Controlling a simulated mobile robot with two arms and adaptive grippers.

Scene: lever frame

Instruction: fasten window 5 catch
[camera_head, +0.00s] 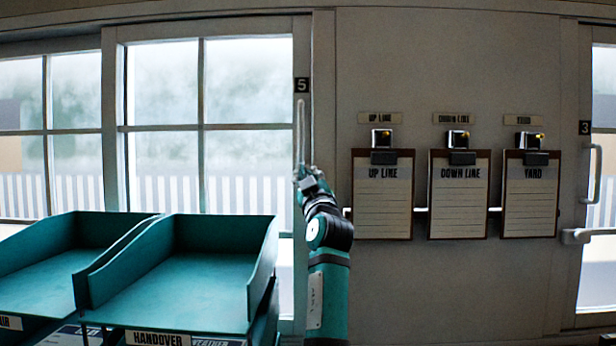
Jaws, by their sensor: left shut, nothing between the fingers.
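Window 5 (205,126) is the large paned window left of centre, with a black number 5 plate (302,85) on its right frame. A slim pale upright bar (300,128) runs down that frame below the plate; I cannot tell whether it is the catch lever or a pull handle. My left gripper (304,180) is shut and empty at the lower end of this bar. It overlaps the bar's foot, and I cannot tell whether they touch. My gripper and arm hide the frame just below. My right gripper is not in view.
Teal trays (180,280), one labelled HANDOVER, stand in front of window 5, left of my arm. Several clipboards (382,205) hang on the wall to the right. Window 3 at the far right has an upright handle (594,172) and a sideways lever (580,236).

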